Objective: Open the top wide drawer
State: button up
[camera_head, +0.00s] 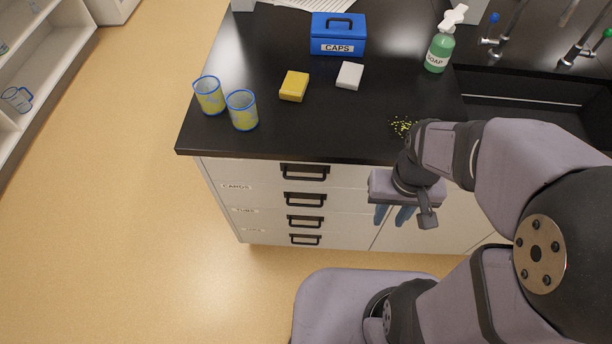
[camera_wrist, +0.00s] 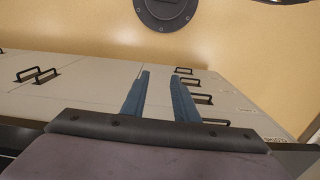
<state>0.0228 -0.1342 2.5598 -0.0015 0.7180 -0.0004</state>
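The top wide drawer (camera_head: 250,172) is the uppermost white front in the stack under the black countertop, and looks shut. Its black bar handle (camera_head: 304,172) shows in the head view; in the wrist view the handle nearest the countertop (camera_wrist: 215,121) is partly behind my gripper. My gripper (camera_head: 392,217) is in front of the cabinet, right of the drawer handles and apart from them. Its two blue fingers are spread with nothing between them in the wrist view (camera_wrist: 160,75).
Lower drawers with handles (camera_head: 305,200) and side labels lie below. Two yellow-filled cups (camera_head: 242,110), a yellow sponge (camera_head: 294,86), a white block (camera_head: 349,76), a blue CAPS box (camera_head: 338,36) and a soap bottle (camera_head: 440,50) stand on the countertop (camera_head: 330,125). Floor (camera_head: 150,230) at left is clear.

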jog(key=s+d+f+m+g+y+b, duration=0.1)
jog(key=s+f+g+b, duration=0.15)
jog(key=f+b, duration=0.55)
jog(key=s+d+f+m+g+b, duration=0.2)
jog(key=s+f+b, duration=0.2)
jog(key=f, duration=0.8)
jog(key=s+a+f+m+g+y+b, duration=0.25)
jog(key=a+f+m+y+b, duration=0.3)
jog(key=f, duration=0.35)
jog(key=w+a+m+t+y+b, duration=0.1)
jog(key=w+a+m+t+y, duration=0.1)
jog(key=a+m+y, duration=0.35)
jog(key=m+t+y, duration=0.5)
jog(key=m+t, duration=0.7)
jog(key=m, duration=1.1)
send_near(301, 178)
jog(key=x, duration=0.3)
jog(key=shift+d+f+m, duration=0.1)
jog(key=shift+f+m, duration=0.3)
jog(key=shift+m, duration=0.3)
jog(key=shift+x, duration=3.7)
